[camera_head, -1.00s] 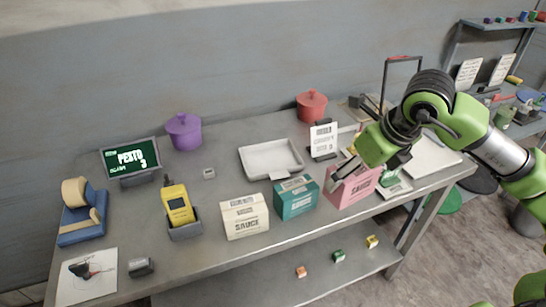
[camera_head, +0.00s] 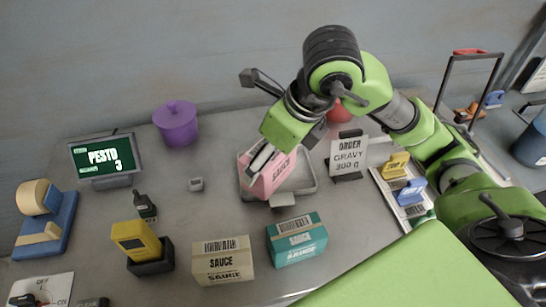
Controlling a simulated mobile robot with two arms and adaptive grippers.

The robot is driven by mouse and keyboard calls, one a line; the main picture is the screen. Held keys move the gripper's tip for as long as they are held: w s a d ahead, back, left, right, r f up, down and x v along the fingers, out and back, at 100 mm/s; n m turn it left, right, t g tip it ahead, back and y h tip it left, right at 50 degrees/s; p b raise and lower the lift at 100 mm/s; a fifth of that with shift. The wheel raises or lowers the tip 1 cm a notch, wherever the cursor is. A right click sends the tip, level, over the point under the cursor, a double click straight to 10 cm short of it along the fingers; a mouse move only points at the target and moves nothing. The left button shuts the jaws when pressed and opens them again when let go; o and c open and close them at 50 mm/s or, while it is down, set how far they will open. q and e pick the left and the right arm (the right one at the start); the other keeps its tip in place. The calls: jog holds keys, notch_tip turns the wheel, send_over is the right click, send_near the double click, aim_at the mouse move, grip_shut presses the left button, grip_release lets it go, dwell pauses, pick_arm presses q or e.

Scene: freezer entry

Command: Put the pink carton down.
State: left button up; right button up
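The pink carton (camera_head: 281,175), printed SAUCE, is tilted over the left part of the pale shallow tray (camera_head: 308,188). My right gripper (camera_head: 261,158) reaches in from the right and is shut on the carton's upper left side. I cannot tell if the carton's lower edge touches the tray. The gripper and carton hide much of the tray. My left gripper is not in view.
The cream carton (camera_head: 222,261) and the teal carton (camera_head: 297,240) stand at the front of the table. An order card (camera_head: 348,156) reading GRAVY stands right of the tray. A purple pot (camera_head: 176,124) and PESTO screen (camera_head: 103,158) are to the left.

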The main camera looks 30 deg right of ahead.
jog(key=w+d, duration=0.1)
jog(key=w+d+f, duration=0.1)
jog(key=w+d+p, duration=0.1)
jog(key=shift+w+f, duration=0.3)
jog(key=shift+f, duration=0.05)
jog(key=w+d+f, duration=0.1)
jog(key=f, duration=0.2)
jog(key=w+f+p, duration=0.1)
jog(key=f, duration=0.1)
jog(key=w+d+f+p, duration=0.1)
jog(key=w+f, duration=0.1)
jog(key=f, duration=0.1)
jog(key=shift+d+f, duration=0.35)
jog(key=shift+f, duration=0.2)
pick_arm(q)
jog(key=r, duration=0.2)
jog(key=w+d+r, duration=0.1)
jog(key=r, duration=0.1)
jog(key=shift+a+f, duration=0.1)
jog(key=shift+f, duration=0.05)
pick_arm(e)
jog(key=shift+f, duration=0.1)
